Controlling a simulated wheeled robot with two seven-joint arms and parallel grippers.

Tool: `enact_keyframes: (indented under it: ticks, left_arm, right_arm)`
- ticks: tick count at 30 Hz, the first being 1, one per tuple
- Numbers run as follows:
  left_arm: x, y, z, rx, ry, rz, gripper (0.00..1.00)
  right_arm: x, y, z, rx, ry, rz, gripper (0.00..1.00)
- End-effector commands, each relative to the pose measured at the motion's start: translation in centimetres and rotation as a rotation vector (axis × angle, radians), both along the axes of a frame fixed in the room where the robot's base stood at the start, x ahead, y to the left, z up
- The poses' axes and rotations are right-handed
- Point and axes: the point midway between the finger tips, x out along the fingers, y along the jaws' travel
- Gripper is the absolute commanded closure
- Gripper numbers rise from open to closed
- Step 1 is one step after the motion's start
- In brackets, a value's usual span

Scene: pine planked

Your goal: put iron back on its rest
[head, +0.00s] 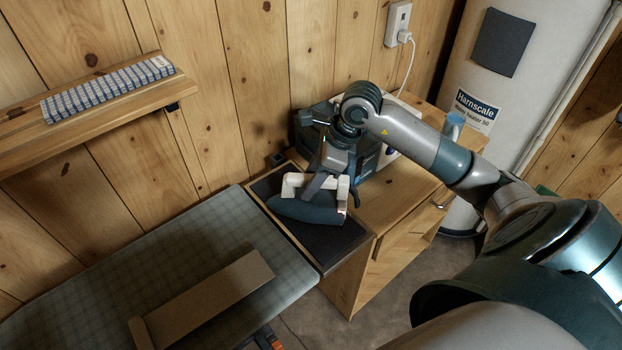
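The iron (305,212) has a dark blue-grey body and a white handle. My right gripper (328,186) reaches down from above at the iron's white handle. Its fingers overlap the handle, and whether they are closed on it is not clear. My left gripper is not in view.
A checked ironing board (205,247) fills the lower left, with a brown flat-topped piece (215,298) on it. A dark box (375,160) stands behind my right gripper on the cabinet (388,212). A blue cup (453,124) is near the water heater (480,92). A shelf (100,118) is at upper left.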

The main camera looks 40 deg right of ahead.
Motion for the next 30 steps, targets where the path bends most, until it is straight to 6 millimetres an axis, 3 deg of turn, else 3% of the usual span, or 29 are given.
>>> enact_keyframes:
  ticks: [14,30]
  left_arm:
    - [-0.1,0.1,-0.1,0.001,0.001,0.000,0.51]
    - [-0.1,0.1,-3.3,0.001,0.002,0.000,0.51]
  right_arm:
    - [-0.1,-0.3,0.7,-0.002,-0.002,0.000,0.58]
    - [-2.3,-2.8,8.8,-0.002,-0.004,-0.001,0.58]
